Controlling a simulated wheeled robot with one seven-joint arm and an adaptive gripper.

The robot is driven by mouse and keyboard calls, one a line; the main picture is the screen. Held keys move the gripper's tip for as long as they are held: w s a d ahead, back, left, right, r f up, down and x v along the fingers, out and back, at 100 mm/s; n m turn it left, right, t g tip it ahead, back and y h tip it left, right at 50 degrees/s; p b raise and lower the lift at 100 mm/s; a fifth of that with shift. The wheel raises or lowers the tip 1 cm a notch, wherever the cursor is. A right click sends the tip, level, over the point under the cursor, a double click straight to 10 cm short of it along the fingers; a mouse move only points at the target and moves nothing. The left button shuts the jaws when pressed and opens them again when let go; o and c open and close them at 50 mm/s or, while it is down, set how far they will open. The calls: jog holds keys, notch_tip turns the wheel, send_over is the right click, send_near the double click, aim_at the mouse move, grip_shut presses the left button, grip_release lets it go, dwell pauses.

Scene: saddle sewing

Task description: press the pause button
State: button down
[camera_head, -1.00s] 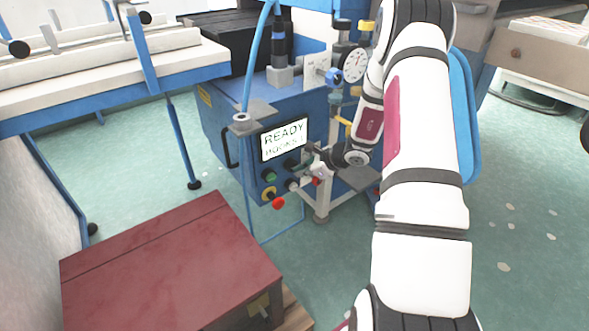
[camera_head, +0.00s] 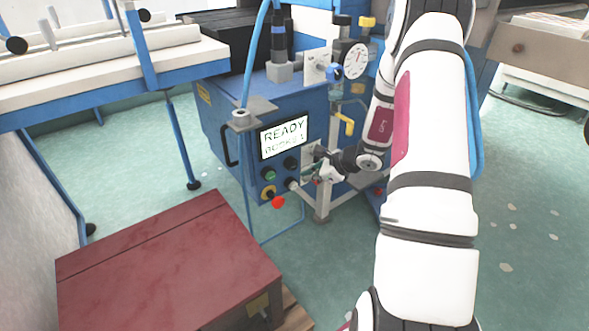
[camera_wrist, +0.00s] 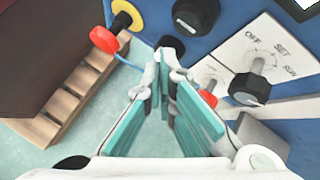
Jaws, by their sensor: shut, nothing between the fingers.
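The blue machine's control panel (camera_head: 262,184) carries a green button (camera_head: 269,174), dark round controls and a red mushroom button (camera_head: 278,202) on a yellow base. No pause label is readable, so I cannot tell which control is the pause button. My gripper (camera_head: 318,173) is shut and empty at the panel's right side. In the wrist view its fingertips (camera_wrist: 166,62) are just below a small black button (camera_wrist: 172,42); contact cannot be told. A larger black control (camera_wrist: 195,15) is above it. A small red control (camera_wrist: 208,98) is right of the fingers, partly hidden by them.
A lit screen (camera_head: 284,137) reads READY, with a second line hard to read. A black selector knob (camera_wrist: 250,88) marked OFF, SET, RUN is to the right in the wrist view. A gauge (camera_head: 355,61) is above. A dark red box (camera_head: 165,265) stands in front on the left.

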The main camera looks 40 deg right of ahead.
jog(key=shift+s+b, duration=0.5)
jog(key=shift+s, duration=1.05)
jog(key=s+a+r+n+g+y, duration=0.1)
jog(key=s+a+r+n+g, duration=0.15)
jog(key=a+r+n, duration=0.45)
jog(key=s+a+r+n+g+y, duration=0.15)
jog(key=s+a+r+n, duration=0.25)
jog(key=a+r, duration=0.5)
jog(key=s+a+r+n+g+y, duration=0.1)
jog(key=s+a+r+n+y, duration=0.15)
jog(key=a+r+n, duration=0.55)
jog(key=s+a+r+n+g+h, duration=0.1)
jog(key=s+a+n+g+h, duration=0.15)
jog(key=s, duration=0.45)
jog(key=s+a+r+n+g+h, duration=0.1)
jog(key=s+a, duration=0.3)
jog(key=s, duration=0.3)
jog(key=s+d+n+h, duration=0.5)
jog(key=s+n, duration=0.1)
jog(key=s, duration=0.7)
notch_tip(320, 180, up, 39)
jog(key=t+p, duration=0.4)
jog(key=p, duration=3.2)
jog(key=shift+w+d+f, duration=0.15)
jog(key=shift+d, duration=0.1)
